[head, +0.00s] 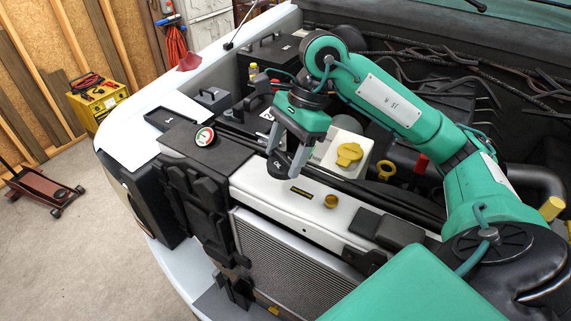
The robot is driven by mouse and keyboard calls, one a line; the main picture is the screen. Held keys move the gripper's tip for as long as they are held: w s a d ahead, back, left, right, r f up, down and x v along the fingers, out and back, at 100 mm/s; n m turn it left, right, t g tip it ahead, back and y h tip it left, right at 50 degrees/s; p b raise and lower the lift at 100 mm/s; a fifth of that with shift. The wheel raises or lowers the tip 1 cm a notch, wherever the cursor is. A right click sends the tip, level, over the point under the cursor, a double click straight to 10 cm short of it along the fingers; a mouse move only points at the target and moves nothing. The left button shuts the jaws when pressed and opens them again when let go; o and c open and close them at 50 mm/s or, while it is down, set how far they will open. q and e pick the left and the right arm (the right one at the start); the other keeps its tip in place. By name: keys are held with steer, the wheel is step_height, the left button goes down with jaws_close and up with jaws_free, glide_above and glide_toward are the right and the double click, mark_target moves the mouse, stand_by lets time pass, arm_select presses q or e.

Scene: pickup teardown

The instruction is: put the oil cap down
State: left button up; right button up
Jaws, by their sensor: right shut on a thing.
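My right gripper (284,160) reaches in from the right over the front of the engine bay and points down. It is shut on a dark round cap with light marking, the oil cap (276,168). The cap is held above the white radiator support panel (262,184); the gap below it is hard to judge. The fingers hide part of the cap. My left gripper is not in view.
A round gauge (205,136) sits on the black box at the front left. A black tray (168,118) lies near the fender. A white reservoir with a yellow cap (348,155), a yellow ring handle (386,170) and a brass cap (331,201) stand right of the gripper.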

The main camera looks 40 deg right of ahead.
mark_target(286, 183)
steer(key=shift+f+p, duration=0.5)
steer(key=shift+f, duration=1.65)
steer(key=shift+f, duration=0.15)
steer(key=o, duration=1)
steer(key=shift+c, duration=0.2)
steer(key=b+v, duration=0.4)
steer(key=v, duration=0.8)
steer(key=shift+r, duration=0.25)
